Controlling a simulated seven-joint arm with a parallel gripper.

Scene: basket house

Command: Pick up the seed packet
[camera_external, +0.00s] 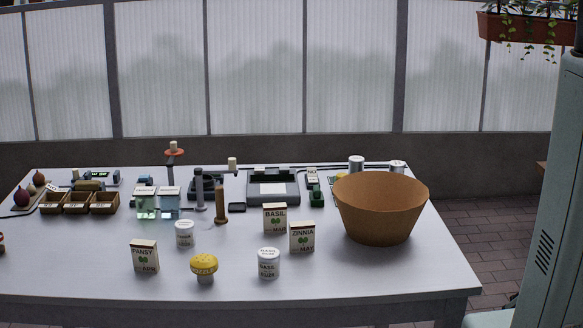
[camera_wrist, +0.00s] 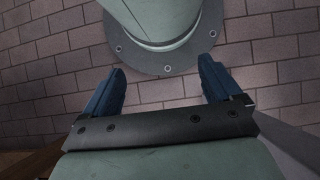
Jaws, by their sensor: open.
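Three upright seed packets stand on the table in the external view. The pansy packet (camera_external: 144,256) is at the front left, the basil packet (camera_external: 275,218) is near the middle, and the zinnia packet (camera_external: 302,237) is just in front and right of it. In the wrist view my gripper (camera_wrist: 160,66) shows two blue fingers set wide apart with nothing between them. It is over the brick floor near my base, away from the packets. The gripper does not show in the external view.
A large brown basket (camera_external: 380,212) stands right of the packets. White lidded jars (camera_external: 268,264) and a yellow-topped nozzle (camera_external: 204,267) stand near the front. The table's front right (camera_external: 370,272) is clear.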

